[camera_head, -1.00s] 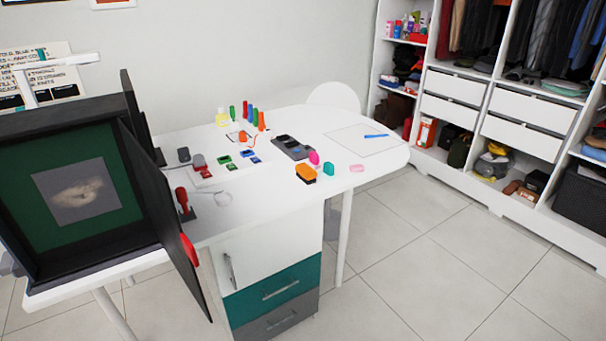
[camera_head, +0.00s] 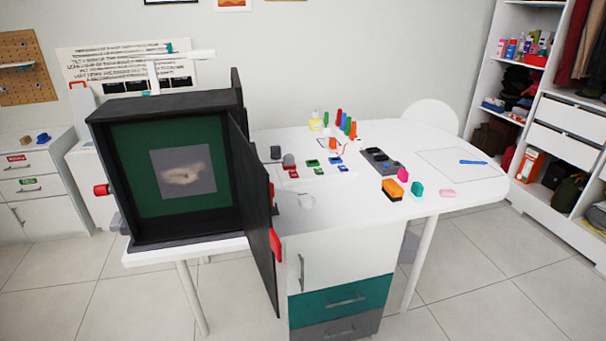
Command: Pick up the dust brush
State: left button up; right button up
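I cannot tell for sure which item is the dust brush. An orange block with a dark part (camera_head: 392,189) lies near the front edge of the white table (camera_head: 345,215), right of centre. A slim blue item (camera_head: 473,162) lies on a thin outlined rectangle at the table's right end. Both are small in the head view, and no bristles can be made out. Neither of my grippers is in view.
A black open box (camera_head: 115,160) with a green inside stands at the left, its door swung out. Pink and teal pieces (camera_head: 417,189) lie beside the orange block. A drawer unit (camera_head: 340,300) stands below. Floor (camera_head: 470,280) is clear at right.

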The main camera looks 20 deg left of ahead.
aim_at(391, 188)
jog(key=i+l+u, duration=0.1)
jog(key=u, duration=1.1)
jog(key=l+u, duration=0.45)
jog(key=l, duration=0.2)
jog(key=l+u, duration=0.45)
jog(key=l, duration=0.15)
jog(key=k+l+u, duration=0.15)
jog(key=l+u, duration=0.3)
jog(key=l, duration=0.15)
